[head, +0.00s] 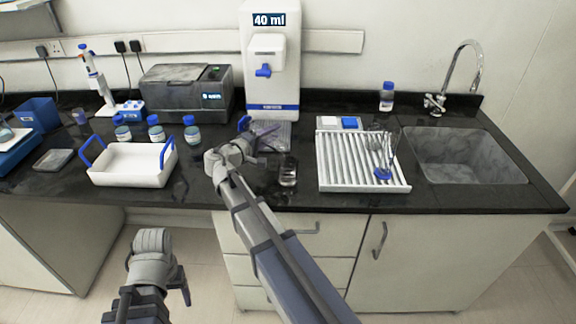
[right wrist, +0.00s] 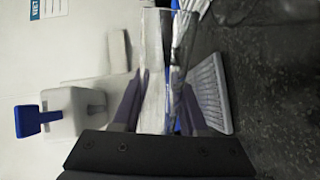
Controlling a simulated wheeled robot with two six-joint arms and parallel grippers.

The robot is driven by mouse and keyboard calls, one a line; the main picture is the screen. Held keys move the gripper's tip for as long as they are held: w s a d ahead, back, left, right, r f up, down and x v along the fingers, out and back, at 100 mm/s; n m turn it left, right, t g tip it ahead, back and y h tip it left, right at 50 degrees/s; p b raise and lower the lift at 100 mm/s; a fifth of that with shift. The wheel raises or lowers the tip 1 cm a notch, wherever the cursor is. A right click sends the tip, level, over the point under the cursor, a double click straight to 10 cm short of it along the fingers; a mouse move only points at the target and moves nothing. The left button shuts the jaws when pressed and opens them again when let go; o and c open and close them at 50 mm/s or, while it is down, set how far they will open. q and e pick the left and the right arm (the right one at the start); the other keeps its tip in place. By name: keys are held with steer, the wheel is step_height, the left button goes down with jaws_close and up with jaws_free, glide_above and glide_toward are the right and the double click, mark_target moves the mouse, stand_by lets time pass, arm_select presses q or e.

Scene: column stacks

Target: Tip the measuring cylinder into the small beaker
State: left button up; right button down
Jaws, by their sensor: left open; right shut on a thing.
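My right gripper (head: 256,136) is over the counter in front of the dispenser. It is shut on the measuring cylinder (right wrist: 154,75), which shows as clear glass between the fingers in the right wrist view. In the head view the cylinder is hard to make out, and I cannot tell its tilt or contents. The small beaker (head: 288,172), clear glass, stands upright on the counter a little right of and nearer than the right gripper, apart from it. My left gripper (head: 172,283) is open and empty, low in front of the counter.
The dispenser (head: 272,80) reads 40 ml and stands behind the right gripper. A drying rack (head: 335,165) with clear glassware is to the right, beside the sink (head: 462,155). A white tray (head: 130,178) with blue handles and several blue-capped bottles are to the left.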

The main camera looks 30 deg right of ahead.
steer(key=n, duration=0.1)
steer(key=f+n+b, duration=0.1)
steer(key=f+b, duration=0.1)
steer(key=shift+w+f+n+g, duration=0.25)
steer(key=shift+n+g, duration=0.05)
steer(key=shift+n, duration=0.1)
steer(key=f+n+b, duration=0.2)
steer(key=shift+w+a+n, duration=0.15)
steer(key=shift+w+n, duration=0.05)
steer(key=shift+n, duration=0.1)
steer(key=shift+s+f+n+b, duration=0.1)
steer(key=shift+f+n+b, duration=0.25)
steer(key=shift+n+b, duration=0.1)
steer(key=shift+s+r+n+g+h+p, duration=0.15)
steer(key=shift+r+n+g+h+p, duration=0.15)
steer(key=shift+r+n+p, duration=0.25)
steer(key=shift+s+d+r+n+p, duration=0.2)
steer(key=shift+s+r+n+p, duration=0.15)
steer(key=shift+r+n, duration=0.35)
steer(key=n, duration=0.3)
steer(key=w+n+h, duration=0.1)
steer(key=n, duration=0.2)
steer(key=r+n+g+b, duration=0.1)
steer(key=n, duration=0.2)
steer(key=shift+w+a+h, duration=0.2)
steer(key=shift+h, duration=0.1)
steer(key=shift+f, duration=0.1)
